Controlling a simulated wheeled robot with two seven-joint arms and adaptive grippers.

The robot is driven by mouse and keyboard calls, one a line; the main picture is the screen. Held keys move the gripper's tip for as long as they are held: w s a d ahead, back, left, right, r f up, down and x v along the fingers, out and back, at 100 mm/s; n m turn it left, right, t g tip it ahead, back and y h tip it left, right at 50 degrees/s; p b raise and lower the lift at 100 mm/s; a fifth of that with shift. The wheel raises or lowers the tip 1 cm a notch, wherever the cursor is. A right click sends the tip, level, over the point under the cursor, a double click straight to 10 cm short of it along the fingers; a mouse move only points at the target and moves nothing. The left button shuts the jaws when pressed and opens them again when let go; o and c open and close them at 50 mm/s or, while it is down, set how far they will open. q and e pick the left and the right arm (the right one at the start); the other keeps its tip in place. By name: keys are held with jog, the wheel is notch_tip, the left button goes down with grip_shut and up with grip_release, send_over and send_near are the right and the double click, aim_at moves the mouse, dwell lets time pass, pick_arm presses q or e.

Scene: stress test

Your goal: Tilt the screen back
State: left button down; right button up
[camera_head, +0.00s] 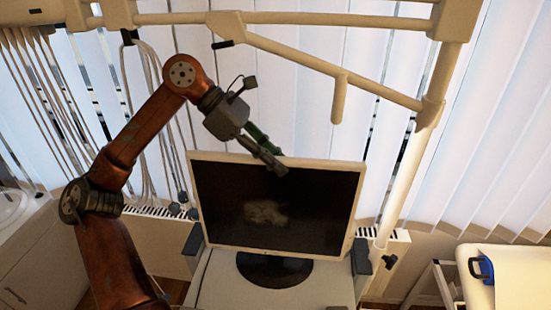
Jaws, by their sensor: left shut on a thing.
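The screen (320,205) is a dark flat monitor with a pale frame, standing on a round black foot (274,270) on a light stand. Its face is towards me and a pale blurred patch shows on it. The other finger is partly hidden. My right gripper is not in view.
A cream rail frame (340,67) with a sloping bar runs above and right of the screen. Cables hang behind my left arm at left. White blinds (300,120) and a radiator are behind. A bed or table (510,275) with a blue handle stands at lower right.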

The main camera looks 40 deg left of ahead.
pick_arm(q)
jog(key=w+p, duration=0.1)
jog(key=w+a+n+g+h+p, duration=0.1)
jog(key=p, duration=0.1)
jog(key=w+a+g+p, duration=0.1)
jog(key=w+p, duration=0.1)
jog(key=shift+a+f, duration=0.15)
jog(key=shift+f, duration=0.05)
jog(key=c, duration=1.8)
grip_release()
jog(key=shift+w, duration=0.1)
